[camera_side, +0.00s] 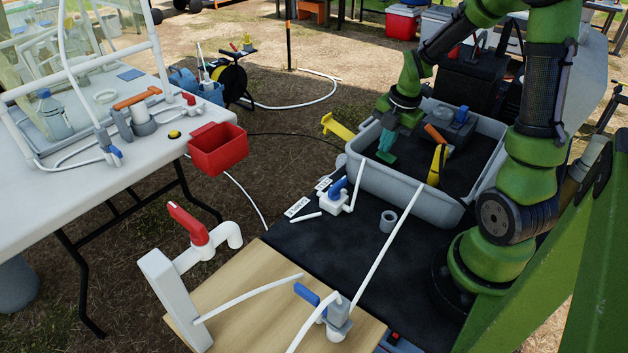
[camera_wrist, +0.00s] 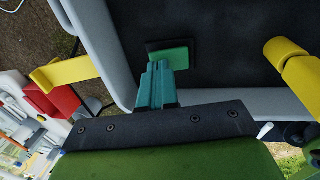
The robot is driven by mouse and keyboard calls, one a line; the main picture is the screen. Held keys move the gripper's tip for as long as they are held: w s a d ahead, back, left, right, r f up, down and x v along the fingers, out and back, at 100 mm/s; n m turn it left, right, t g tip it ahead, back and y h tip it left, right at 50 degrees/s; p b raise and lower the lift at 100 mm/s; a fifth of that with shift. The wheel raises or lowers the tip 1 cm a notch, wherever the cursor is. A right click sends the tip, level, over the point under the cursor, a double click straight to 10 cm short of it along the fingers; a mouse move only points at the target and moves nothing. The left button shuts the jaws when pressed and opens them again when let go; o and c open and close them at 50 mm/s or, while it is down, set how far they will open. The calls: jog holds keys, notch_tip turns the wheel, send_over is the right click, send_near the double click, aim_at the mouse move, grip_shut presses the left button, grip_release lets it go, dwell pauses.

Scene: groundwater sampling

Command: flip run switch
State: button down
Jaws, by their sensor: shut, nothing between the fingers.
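My gripper (camera_side: 387,143) points down into the grey tub (camera_side: 398,188), near its left side. Its teal fingers (camera_wrist: 157,78) are together and hold nothing. A small green block with a darker green upper part (camera_wrist: 169,52) lies just beyond the fingertips in the wrist view. It may be the run switch, but no label shows on it. In the side view it shows as a green patch (camera_side: 386,157) just below the fingers. I cannot tell whether the fingertips touch it, since they cover its near edge.
A yellow tubular part (camera_side: 437,165) stands in the tub to the right. A grey unit with a blue knob (camera_side: 461,115) sits at the back. A yellow piece (camera_side: 337,127) projects outside the left wall. A blue-handled valve (camera_side: 337,192) stands in front of the tub.

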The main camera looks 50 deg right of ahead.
jog(key=shift+w+f, duration=0.1)
jog(key=shift+f, duration=0.3)
jog(key=shift+w+f+g, duration=0.1)
jog(key=shift+f+g, duration=0.1)
jog(key=shift+g, duration=0.1)
jog(key=shift+s+a, duration=0.1)
jog(key=shift+s, duration=0.8)
